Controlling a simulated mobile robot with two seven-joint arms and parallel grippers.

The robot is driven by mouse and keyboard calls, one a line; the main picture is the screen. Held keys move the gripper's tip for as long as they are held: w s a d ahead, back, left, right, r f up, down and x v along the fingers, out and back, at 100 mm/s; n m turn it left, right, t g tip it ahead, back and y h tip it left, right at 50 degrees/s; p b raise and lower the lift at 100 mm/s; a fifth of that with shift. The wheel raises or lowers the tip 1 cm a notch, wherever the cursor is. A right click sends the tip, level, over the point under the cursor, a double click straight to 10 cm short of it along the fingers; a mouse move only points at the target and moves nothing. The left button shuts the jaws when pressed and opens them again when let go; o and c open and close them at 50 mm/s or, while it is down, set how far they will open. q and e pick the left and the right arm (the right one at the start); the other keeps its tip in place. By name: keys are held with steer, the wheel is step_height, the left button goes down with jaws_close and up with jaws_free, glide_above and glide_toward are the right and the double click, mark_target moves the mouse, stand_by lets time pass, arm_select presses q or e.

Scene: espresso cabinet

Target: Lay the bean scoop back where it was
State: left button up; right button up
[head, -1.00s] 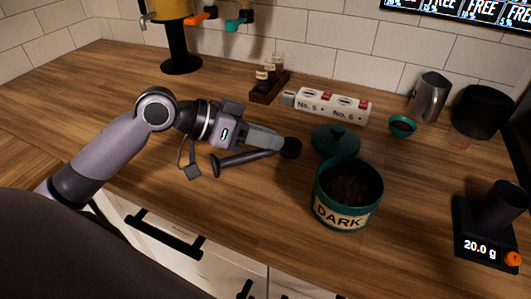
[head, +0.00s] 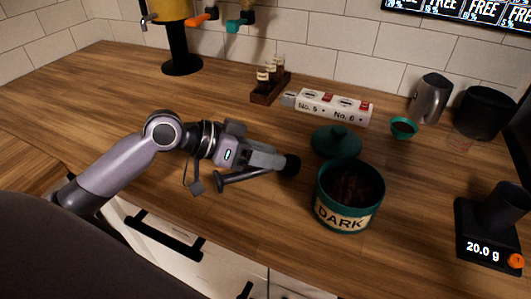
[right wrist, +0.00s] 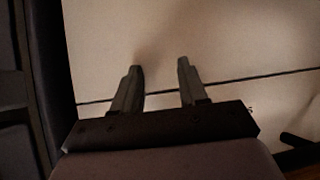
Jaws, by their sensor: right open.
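The black bean scoop (head: 291,165) is in the head view, its round bowl at the left gripper's tip and its handle running back to the left below the fingers. My left gripper (head: 272,161) is shut on the scoop near its bowl, low over the wooden counter; I cannot tell whether the scoop touches the wood. The green canister (head: 343,217) labelled DARK stands open to the right, with dark beans inside. Its green lid (head: 337,142) lies on the counter behind it. My right gripper (right wrist: 156,88) is open and empty in the right wrist view, before a pale cabinet front.
Behind are a white No. 5 / No. 6 box (head: 328,106) and a wooden vial rack (head: 270,88). A small green cup (head: 403,128), a steel pitcher (head: 432,97) and a scale (head: 480,236) reading 20.0 g stand right. The counter's left side is clear.

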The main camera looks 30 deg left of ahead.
arm_select(q)
steer(key=shift+r, duration=0.15)
steer(key=b+v, duration=0.1)
steer(key=v, duration=1.1)
stand_by(0.4)
